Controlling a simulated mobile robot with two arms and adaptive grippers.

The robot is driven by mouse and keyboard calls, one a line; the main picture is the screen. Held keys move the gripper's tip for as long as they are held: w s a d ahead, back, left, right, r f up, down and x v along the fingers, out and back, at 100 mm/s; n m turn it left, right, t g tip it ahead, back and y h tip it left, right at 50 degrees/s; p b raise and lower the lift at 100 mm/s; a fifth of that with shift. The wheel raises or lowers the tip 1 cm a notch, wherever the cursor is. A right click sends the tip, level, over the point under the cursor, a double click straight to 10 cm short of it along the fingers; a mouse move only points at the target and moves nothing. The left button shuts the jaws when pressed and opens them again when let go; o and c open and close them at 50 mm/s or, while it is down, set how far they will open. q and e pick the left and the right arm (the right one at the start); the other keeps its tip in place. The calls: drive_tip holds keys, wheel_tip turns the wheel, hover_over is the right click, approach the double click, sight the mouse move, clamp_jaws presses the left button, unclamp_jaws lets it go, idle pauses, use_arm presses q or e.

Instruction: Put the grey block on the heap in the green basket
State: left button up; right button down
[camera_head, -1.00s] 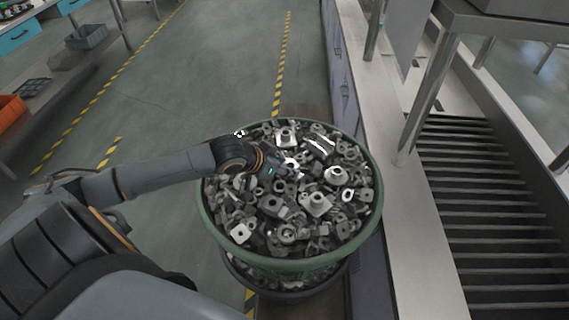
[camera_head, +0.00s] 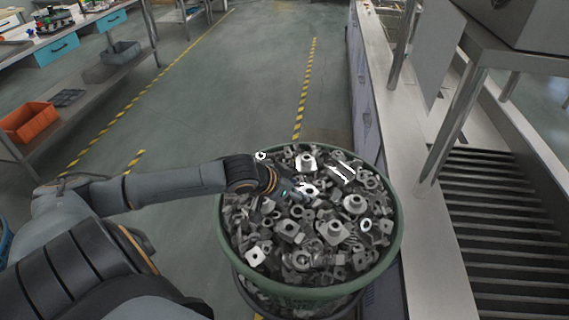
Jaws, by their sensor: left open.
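The green basket (camera_head: 393,240) stands at the lower middle of the head view, filled with a heap of grey metal parts (camera_head: 318,230). My left arm comes in from the left, and my left gripper (camera_head: 300,190) is over the upper left part of the heap. The gripper is open; its fingers are small and hard to tell from the parts around them. I cannot single out the grey block among the many grey parts. My right gripper does not show.
A pale counter (camera_head: 425,235) runs close along the right of the basket, with a slatted roller bed (camera_head: 500,220) beyond it. A metal shelf with an orange bin (camera_head: 30,122) and a grey bin (camera_head: 121,52) stands at the left. The floor between is clear.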

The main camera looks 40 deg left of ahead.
use_arm(q)
drive_tip(key=v, duration=0.4)
drive_tip(key=shift+s, duration=0.15)
drive_tip(key=shift+s+a+r+p, duration=0.2)
drive_tip(key=shift+s+r+p, duration=0.15)
drive_tip(key=shift+r+p, duration=0.1)
drive_tip(key=shift+p+v, duration=1.75)
drive_tip(key=shift+v, duration=0.4)
drive_tip(key=shift+d, duration=0.15)
